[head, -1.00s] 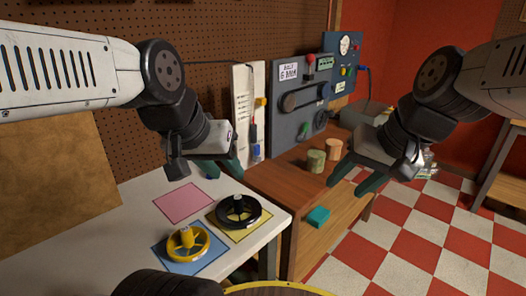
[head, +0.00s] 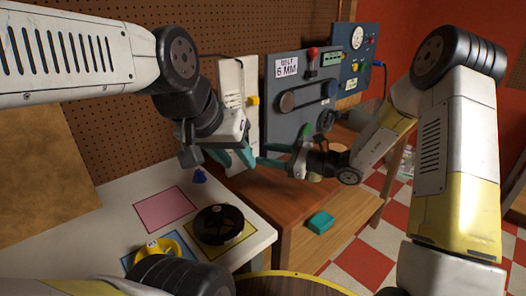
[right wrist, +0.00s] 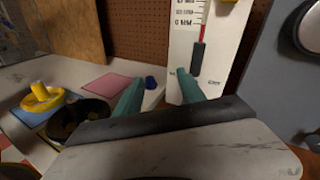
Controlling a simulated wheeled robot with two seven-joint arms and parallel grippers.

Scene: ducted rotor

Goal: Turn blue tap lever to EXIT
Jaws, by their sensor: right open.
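A white gauge panel (head: 228,82) stands against the pegboard, with a yellow knob (head: 253,100) on its right edge. In the right wrist view the panel (right wrist: 181,50) shows a printed scale, a red line and a dark grey piece, with small print low down. I cannot make out a blue lever on it; a fingertip covers part of its lower area. A small blue piece (head: 199,176) sits low in front of the pegboard. My right gripper (head: 259,155) is open and empty, pointing left before the panel. My left gripper (head: 243,157) is close by; its jaw gap is unclear.
The white table holds a pink mat (head: 163,209), a black wheel (head: 219,224) and a yellow wheel (head: 158,250). A teal block (head: 320,221) lies on the wooden cabinet (head: 290,196). A grey belt panel (head: 291,72) stands right of the gauge panel. The two grippers nearly meet.

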